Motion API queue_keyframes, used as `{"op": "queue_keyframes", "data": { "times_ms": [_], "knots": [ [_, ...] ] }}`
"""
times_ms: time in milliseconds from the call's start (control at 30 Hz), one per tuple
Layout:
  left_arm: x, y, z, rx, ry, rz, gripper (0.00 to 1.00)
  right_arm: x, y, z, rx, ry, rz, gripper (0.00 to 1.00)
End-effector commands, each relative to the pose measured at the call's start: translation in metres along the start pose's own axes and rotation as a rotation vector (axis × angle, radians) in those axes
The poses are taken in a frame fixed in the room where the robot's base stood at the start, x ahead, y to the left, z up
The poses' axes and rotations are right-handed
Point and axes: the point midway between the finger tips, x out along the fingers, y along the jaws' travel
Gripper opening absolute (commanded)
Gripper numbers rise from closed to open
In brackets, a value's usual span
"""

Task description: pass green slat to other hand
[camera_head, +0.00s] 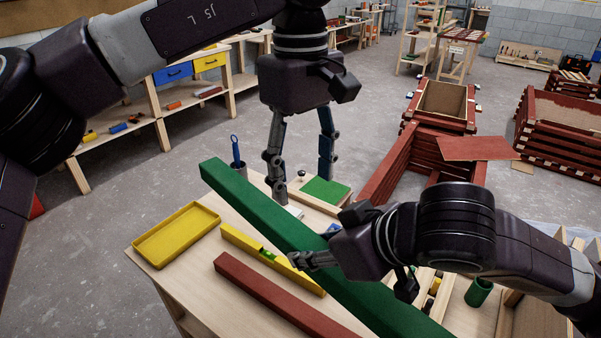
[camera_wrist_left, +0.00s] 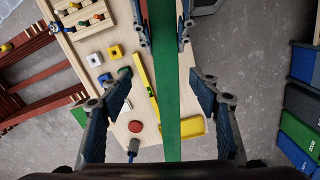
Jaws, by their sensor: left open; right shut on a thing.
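The long green slat (camera_head: 255,208) slants across the head view from upper left to lower right, held above the table. My right gripper (camera_head: 352,277) is shut on it toward its lower right part. In the left wrist view the slat (camera_wrist_left: 166,95) runs top to bottom between the left fingers, touching neither. My right gripper (camera_wrist_left: 165,30) shows at the top there, a finger on each side of the slat.
The table bears a yellow tray (camera_head: 150,255), a yellow level (camera_head: 240,241), a red slat (camera_head: 270,290) and a blue-handled tool in a cup (camera_head: 236,155). A green pad (camera_head: 325,191) lies behind. Red crates (camera_head: 400,165) stand beyond the table, with open floor at left.

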Motion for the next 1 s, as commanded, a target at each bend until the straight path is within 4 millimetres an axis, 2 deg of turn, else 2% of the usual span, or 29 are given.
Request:
{"op": "queue_keyframes", "data": {
  "times_ms": [100, 267, 500, 700, 1000],
  "knots": [
    [0.008, -0.002, -0.007, -0.009, 0.03, -0.013, 0.56, -0.001, 0.0, -0.002, -0.001, 0.006, 0.001, 0.0],
    [0.029, -0.003, -0.007, -0.008, 0.03, -0.014, 0.56, -0.001, 0.0, -0.002, -0.001, 0.006, 0.001, 0.0],
    [0.076, -0.003, -0.008, -0.008, 0.028, -0.014, 0.56, -0.001, 0.0, -0.002, -0.001, 0.006, 0.001, 0.0],
    [0.106, -0.003, -0.01, -0.009, 0.028, -0.011, 0.56, -0.001, 0.0, -0.002, -0.001, 0.006, 0.001, 0.0],
    [0.123, -0.003, -0.01, -0.01, 0.027, -0.011, 0.56, -0.001, 0.0, -0.002, -0.001, 0.006, 0.001, 0.0]
  ]
}}
